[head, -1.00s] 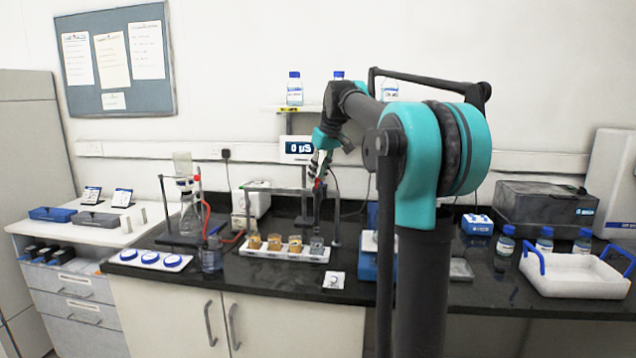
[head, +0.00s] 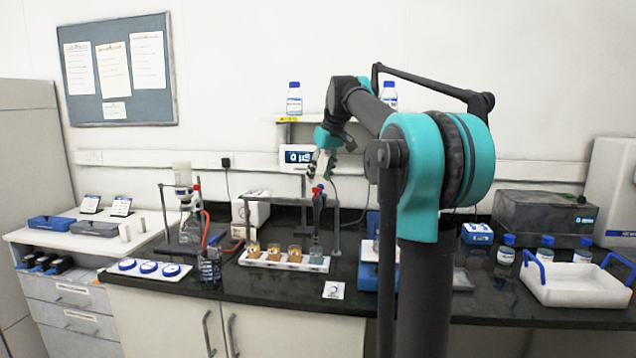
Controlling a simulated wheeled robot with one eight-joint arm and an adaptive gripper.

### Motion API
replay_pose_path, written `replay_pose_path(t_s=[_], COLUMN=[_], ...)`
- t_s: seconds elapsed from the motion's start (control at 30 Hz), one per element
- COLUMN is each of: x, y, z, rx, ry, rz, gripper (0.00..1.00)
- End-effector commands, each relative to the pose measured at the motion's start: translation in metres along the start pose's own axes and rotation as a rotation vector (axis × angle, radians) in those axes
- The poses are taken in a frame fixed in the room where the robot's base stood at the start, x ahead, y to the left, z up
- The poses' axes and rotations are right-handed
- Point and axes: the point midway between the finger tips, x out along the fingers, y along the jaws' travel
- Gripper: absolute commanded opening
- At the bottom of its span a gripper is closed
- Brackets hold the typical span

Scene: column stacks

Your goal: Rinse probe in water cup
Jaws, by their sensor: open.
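The dark probe (head: 317,220) with a red and blue top stands nearly upright in the clear water cup (head: 315,252). This cup is at the right end of a white rack (head: 283,263) on the black counter. Its lower tip is hard to make out inside the cup. My gripper (head: 318,179) is open just above the probe's top, pointing down. It looks clear of the probe, though the gap is small. A display (head: 296,157) behind the gripper is partly covered by my arm.
Several amber cups (head: 274,252) fill the rest of the rack. A stand with a flask (head: 186,205) and red tubing is at left. A white tray with blue handles (head: 575,290) is at right. Bottles stand on a shelf behind my arm.

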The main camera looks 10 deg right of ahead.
Motion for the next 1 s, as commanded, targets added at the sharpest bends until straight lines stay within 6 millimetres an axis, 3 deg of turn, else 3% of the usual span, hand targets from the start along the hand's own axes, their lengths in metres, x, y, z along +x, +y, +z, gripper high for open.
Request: replay_pose_path(t_s=[0.2,0.4,0.6,1.0], x=[-0.046,-0.074,-0.085,-0.085], y=[0.001,0.001,0.000,0.000], z=[0.000,0.000,0.000,0.000], rx=[0.001,0.000,0.000,0.000], ry=[0.000,0.000,0.000,0.000], rz=[0.000,0.000,0.000,0.000], gripper=[0.44,0.44,0.44,0.44])
